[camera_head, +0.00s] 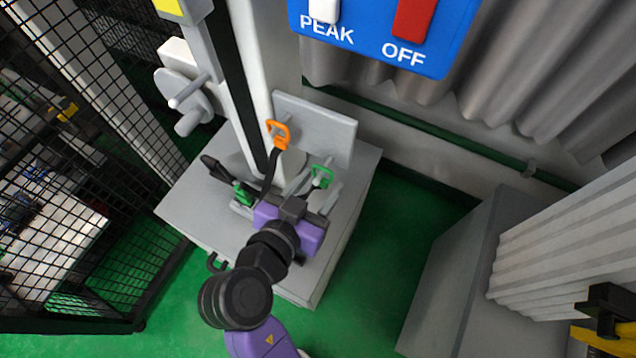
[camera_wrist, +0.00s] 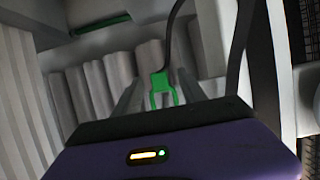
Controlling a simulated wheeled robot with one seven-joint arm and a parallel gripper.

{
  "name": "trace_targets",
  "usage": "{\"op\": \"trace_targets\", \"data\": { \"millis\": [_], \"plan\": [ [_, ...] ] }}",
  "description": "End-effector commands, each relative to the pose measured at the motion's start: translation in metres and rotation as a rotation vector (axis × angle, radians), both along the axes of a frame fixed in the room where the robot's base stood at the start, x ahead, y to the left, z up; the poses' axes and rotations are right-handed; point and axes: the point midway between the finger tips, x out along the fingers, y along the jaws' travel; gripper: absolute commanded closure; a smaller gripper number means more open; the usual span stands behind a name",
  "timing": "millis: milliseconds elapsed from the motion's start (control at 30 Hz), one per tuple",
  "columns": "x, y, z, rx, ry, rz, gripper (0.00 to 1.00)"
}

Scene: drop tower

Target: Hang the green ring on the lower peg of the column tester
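The green ring (camera_head: 321,177) is beyond my gripper (camera_head: 316,187) in the head view. In the wrist view the green ring (camera_wrist: 163,89) lies between the two grey fingers, with a dark cord running up from it. The fingers stand apart, with a gap visible on the left; I see no clear grip. The column tester (camera_head: 240,80) is a pale column on a grey base. Two short grey pegs stick out at its left, an upper one (camera_head: 188,92) and a lower one (camera_head: 190,123); I cannot tell whether these include the task's peg.
An orange ring (camera_head: 278,134) on a dark strap is beside the column. Another green piece (camera_head: 243,194) with a black handle lies left of my gripper. A white plate (camera_head: 325,125) stands behind. A mesh fence (camera_head: 60,170) is at left, a grey cabinet (camera_head: 460,270) at right.

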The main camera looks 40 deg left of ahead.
Motion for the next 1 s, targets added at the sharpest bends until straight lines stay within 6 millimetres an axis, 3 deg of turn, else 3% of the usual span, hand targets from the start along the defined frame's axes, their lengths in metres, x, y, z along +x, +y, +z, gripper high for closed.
{"op": "trace_targets", "data": {
  "millis": [267, 700, 1000],
  "plan": [
    [-0.008, -0.001, 0.002, 0.001, -0.001, 0.003, 0.51],
    [-0.064, -0.015, 0.026, 0.0, 0.0, 0.002, 0.51],
    [-0.07, -0.017, 0.03, -0.001, 0.0, -0.001, 0.51]
  ]
}}
